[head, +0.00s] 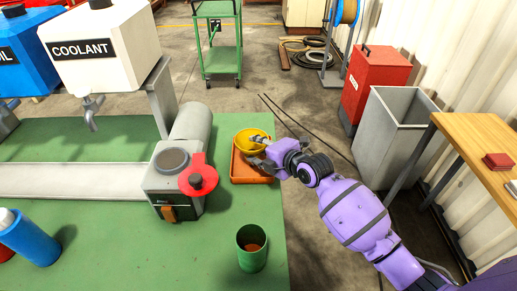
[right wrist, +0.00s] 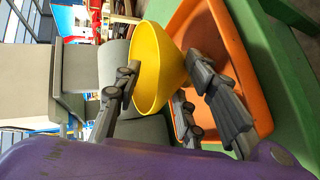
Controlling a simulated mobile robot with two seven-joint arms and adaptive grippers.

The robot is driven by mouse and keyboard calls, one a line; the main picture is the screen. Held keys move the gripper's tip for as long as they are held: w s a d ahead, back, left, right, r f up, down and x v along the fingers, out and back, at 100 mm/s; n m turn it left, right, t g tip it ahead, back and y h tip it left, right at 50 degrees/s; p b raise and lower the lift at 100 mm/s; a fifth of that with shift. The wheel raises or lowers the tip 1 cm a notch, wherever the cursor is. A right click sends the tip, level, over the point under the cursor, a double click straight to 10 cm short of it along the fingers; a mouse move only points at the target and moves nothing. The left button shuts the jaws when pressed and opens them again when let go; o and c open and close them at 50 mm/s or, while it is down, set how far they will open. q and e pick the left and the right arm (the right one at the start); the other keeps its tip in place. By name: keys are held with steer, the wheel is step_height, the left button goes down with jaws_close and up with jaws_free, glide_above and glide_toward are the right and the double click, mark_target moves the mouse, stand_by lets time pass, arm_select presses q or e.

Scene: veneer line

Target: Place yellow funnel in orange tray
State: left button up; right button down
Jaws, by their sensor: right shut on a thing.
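The yellow funnel (head: 246,139) shows its wide mouth at the far half of the orange tray (head: 238,172) in the head view. My right gripper (head: 261,146) is shut on the funnel from the right side. In the right wrist view the funnel (right wrist: 150,62) lies between the grey fingers (right wrist: 158,80), with the orange tray (right wrist: 262,120) behind and to the right. I cannot tell whether the funnel touches the tray floor. Part of the tray is hidden by my gripper. My left gripper is not in view.
On the green bench (head: 225,240), a grey machine with a red knob (head: 198,177) stands close left of the tray. A green cup (head: 252,258) stands nearer. A white coolant tank (head: 100,55) is at the far left. Bare bench lies between the tray and cup.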

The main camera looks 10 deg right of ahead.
steer(key=shift+f, duration=0.2)
steer(key=c, duration=1.6)
jaws_free()
steer(key=shift+f, duration=0.15)
steer(key=o, duration=0.5)
steer(key=shift+r, duration=0.25)
steer(key=shift+v, duration=6)
